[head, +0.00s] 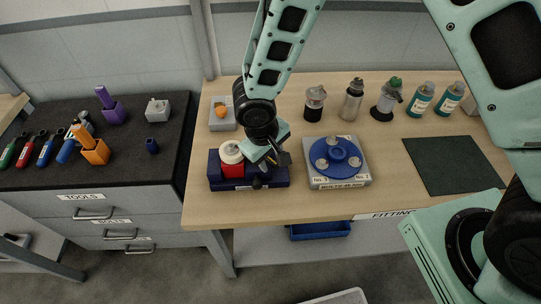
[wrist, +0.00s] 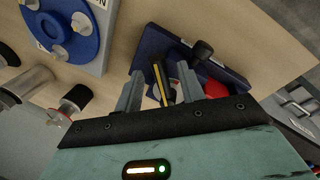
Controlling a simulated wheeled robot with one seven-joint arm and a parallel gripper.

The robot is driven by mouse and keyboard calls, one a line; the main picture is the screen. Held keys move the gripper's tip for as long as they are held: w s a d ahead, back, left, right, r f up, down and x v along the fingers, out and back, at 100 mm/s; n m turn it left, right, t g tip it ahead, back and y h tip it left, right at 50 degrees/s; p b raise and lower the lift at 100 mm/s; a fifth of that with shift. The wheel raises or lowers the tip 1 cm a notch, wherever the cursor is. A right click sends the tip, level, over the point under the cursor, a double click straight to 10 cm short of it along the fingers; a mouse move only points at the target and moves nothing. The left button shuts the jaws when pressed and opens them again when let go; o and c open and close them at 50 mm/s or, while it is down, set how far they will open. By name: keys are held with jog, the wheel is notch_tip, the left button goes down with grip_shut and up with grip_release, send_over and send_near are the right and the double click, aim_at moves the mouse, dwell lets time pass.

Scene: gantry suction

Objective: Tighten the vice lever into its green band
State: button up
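The dark blue vice (head: 272,180) sits near the front edge of the bench, with a red and white cylinder (head: 231,158) at its left. A black knob (head: 257,184) shows at its front; it also shows in the wrist view (wrist: 203,50). A dark bar with a yellow stripe (wrist: 160,82) shows between my fingers in the wrist view; I cannot tell if it is the lever. My gripper (head: 275,158) is over the vice, its fingers (wrist: 158,92) spread apart with gaps beside the bar. I cannot make out a green band.
A grey fixture with a blue disc (head: 338,154) stands close right of the vice. Bottles and canisters (head: 352,100) line the back. A grey tray with an orange piece (head: 222,113) is behind the vice. A dark green mat (head: 455,165) lies clear at right.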

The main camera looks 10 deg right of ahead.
jog(key=shift+f, duration=0.25)
grip_shut()
jog(key=shift+a+f+m+b, duration=0.25)
jog(key=shift+m+b, duration=0.15)
jog(key=shift+b, duration=0.45)
jog(key=shift+s+a+r+m+b, duration=0.1)
jog(key=shift+a+r+m+b, duration=0.1)
jog(key=shift+m+b, duration=0.35)
grip_release()
jog(key=shift+r, duration=0.1)
